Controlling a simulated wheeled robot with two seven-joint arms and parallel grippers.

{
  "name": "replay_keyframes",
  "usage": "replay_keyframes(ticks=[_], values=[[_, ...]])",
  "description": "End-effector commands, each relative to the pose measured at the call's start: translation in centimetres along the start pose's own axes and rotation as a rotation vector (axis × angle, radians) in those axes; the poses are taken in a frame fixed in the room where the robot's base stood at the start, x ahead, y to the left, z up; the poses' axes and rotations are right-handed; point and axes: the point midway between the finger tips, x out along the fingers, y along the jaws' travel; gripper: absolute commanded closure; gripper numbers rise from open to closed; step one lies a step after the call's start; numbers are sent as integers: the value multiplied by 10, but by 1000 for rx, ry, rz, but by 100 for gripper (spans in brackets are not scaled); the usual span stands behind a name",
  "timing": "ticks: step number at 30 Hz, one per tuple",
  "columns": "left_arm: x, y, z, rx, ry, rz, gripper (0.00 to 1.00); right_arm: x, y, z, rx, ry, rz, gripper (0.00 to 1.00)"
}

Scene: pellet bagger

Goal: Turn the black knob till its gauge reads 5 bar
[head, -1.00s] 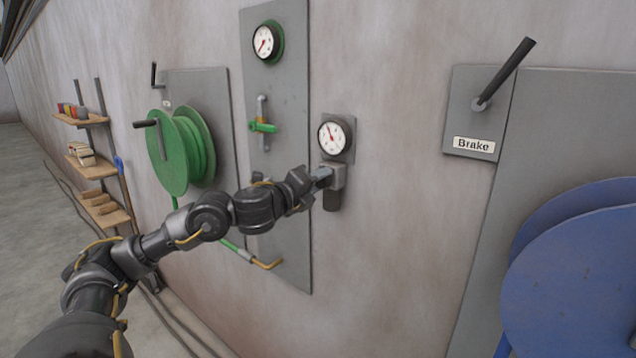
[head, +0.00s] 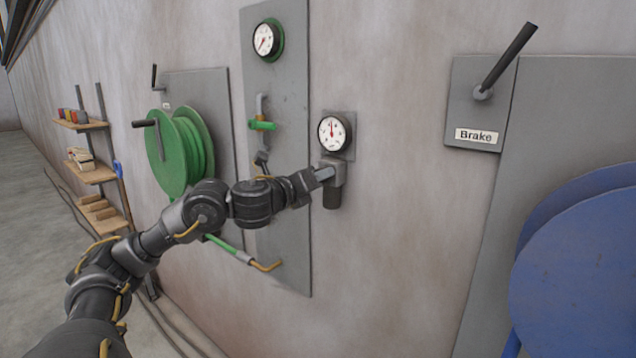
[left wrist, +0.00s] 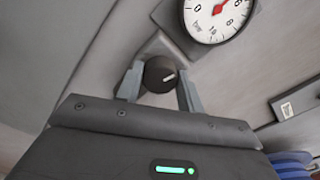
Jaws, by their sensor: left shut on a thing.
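The gauge (head: 333,132) is a white round dial with a red needle on a grey plate on the wall. In the head view its needle points about straight up; the numbers are too small to read there. The dial also shows, cut off, at the top of the left wrist view (left wrist: 214,14). My left gripper (head: 326,174) is at the grey regulator body below the gauge. In the left wrist view the black knob (left wrist: 159,75), with a white mark, sits between its two fingers, which are shut on it. My right gripper is not in view.
A second gauge (head: 266,40) and a green valve (head: 262,126) are on the panel to the left. A green hose reel (head: 186,150) stands farther left. A brake lever (head: 508,58) and a blue reel (head: 575,270) are to the right. The wall between is bare.

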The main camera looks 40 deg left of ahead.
Motion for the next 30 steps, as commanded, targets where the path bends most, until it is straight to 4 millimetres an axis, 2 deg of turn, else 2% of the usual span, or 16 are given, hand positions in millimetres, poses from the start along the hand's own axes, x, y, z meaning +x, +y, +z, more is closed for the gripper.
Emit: replay_keyframes(ticks=[16, 17, 21, 30], values=[[0, 0, -2, 31, 5, 1, 85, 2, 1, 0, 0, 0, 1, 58], [0, 0, -2, 31, 5, 1, 59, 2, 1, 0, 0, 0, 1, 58], [0, 0, -2, 30, 3, 0, 41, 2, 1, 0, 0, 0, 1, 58], [-1, 0, -1, 30, 2, 0, 41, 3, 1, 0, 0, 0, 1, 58]])
